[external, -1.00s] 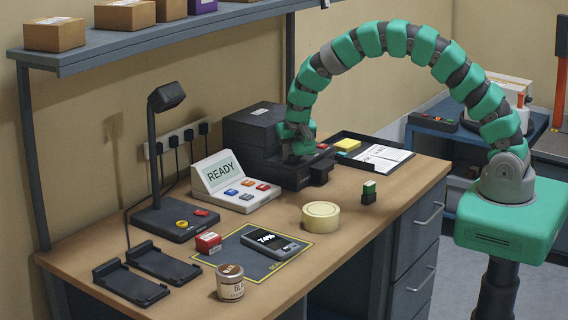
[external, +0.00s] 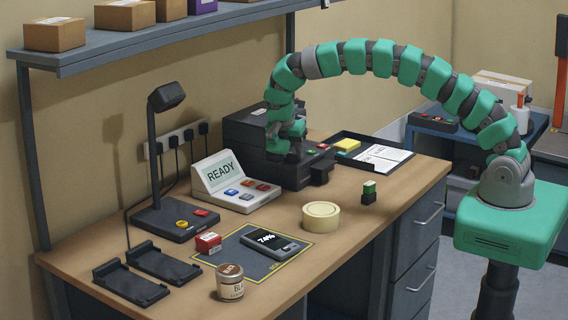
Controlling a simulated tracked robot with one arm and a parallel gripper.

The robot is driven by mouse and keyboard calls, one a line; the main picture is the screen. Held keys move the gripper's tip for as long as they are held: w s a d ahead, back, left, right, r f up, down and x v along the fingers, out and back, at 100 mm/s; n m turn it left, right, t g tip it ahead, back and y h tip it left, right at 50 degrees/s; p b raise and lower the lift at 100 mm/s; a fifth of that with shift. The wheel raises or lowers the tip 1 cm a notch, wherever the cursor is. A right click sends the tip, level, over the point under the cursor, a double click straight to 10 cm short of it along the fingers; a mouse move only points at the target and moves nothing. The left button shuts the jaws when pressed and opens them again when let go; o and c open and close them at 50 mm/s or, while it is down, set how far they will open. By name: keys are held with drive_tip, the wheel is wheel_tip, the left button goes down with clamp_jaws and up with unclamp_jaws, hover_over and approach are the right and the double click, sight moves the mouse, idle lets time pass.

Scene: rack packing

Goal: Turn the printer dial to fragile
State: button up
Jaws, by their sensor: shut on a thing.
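The printer (external: 243,132) is a dark box at the back of the desk, with a lower front part that carries a red and a green button. My gripper (external: 280,154) points down at the printer's front top, left of these buttons, and is shut on the dial there. The jaws and arm hide the dial, so I cannot read its setting or see its markings.
A console reading READY (external: 222,175) stands left of the printer. A black tray (external: 330,150) with papers and a yellow pad lies to its right. A cream tape roll (external: 321,215) and a small green-topped block (external: 369,192) stand in front.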

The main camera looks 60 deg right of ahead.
drive_tip(key=shift+w+m+g, duration=0.1)
drive_tip(key=shift+m+g, duration=0.3)
drive_tip(key=shift+m, duration=0.7)
drive_tip(key=o, duration=1)
drive_tip(key=shift+c, duration=0.2)
drive_tip(key=shift+r, duration=0.1)
drive_tip(key=p+v, duration=0.1)
drive_tip(key=v, duration=1.2)
drive_tip(key=shift+w+r, duration=0.15)
drive_tip(key=shift+r, duration=0.15)
